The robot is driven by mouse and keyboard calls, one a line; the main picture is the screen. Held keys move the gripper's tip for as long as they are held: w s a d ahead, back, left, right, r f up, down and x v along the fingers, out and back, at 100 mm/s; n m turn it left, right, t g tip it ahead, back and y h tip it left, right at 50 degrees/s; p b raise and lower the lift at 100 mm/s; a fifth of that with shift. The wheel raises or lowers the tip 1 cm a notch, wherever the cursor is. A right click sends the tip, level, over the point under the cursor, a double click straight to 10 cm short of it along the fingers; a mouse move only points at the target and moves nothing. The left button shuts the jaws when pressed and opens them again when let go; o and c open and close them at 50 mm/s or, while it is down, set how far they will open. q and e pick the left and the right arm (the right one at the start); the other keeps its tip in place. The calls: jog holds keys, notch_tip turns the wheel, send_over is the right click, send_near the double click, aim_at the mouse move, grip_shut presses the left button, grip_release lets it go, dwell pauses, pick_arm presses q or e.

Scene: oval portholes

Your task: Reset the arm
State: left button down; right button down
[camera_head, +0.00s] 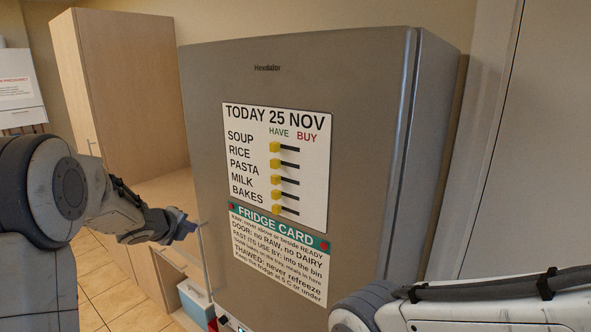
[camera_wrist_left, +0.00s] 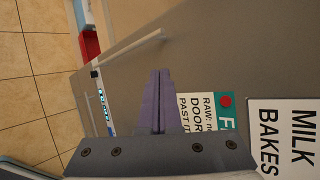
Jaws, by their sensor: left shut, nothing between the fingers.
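My left arm (camera_head: 110,205) comes in from the left. Its gripper (camera_head: 188,226) is in front of the left edge of the grey fridge (camera_head: 350,75), near the fridge's vertical handle (camera_head: 204,255). In the left wrist view the two purple fingers (camera_wrist_left: 158,100) are together with nothing between them. The handle (camera_wrist_left: 130,47) shows beyond them, apart from the fingers in that view. The fridge door looks shut. My right arm (camera_head: 470,305) shows at the bottom right; its gripper is out of view.
A list board (camera_head: 315,125) with several yellow sliders, all at the left of their slots, is on the fridge door above a fridge card (camera_head: 280,262). A wooden cabinet (camera_head: 120,80) stands at left. A blue-and-white box (camera_head: 194,298) is low beside the fridge. Tiled floor shows at lower left.

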pick_arm(q)
jog(key=s+d+f+n+g, duration=0.3)
jog(key=s+f+n, duration=0.1)
jog(key=s+n, duration=0.45)
jog(key=s+d+f+n+g+y, duration=0.1)
jog(key=s+d+f+n+g, duration=0.15)
jog(key=s+n, duration=0.6)
jog(key=s+d+f+n+g, duration=0.35)
jog(key=s+n, duration=0.35)
jog(key=s, duration=0.4)
jog(key=s+d+r+m+g+h+b, duration=0.1)
jog(key=s+d+m, duration=0.6)
jog(key=s+d, duration=0.7)
jog(key=shift+d+r+g+b, duration=0.15)
jog(key=shift+r+g+b, duration=0.25)
jog(key=shift+b, duration=0.75)
jog(key=shift+f, duration=0.1)
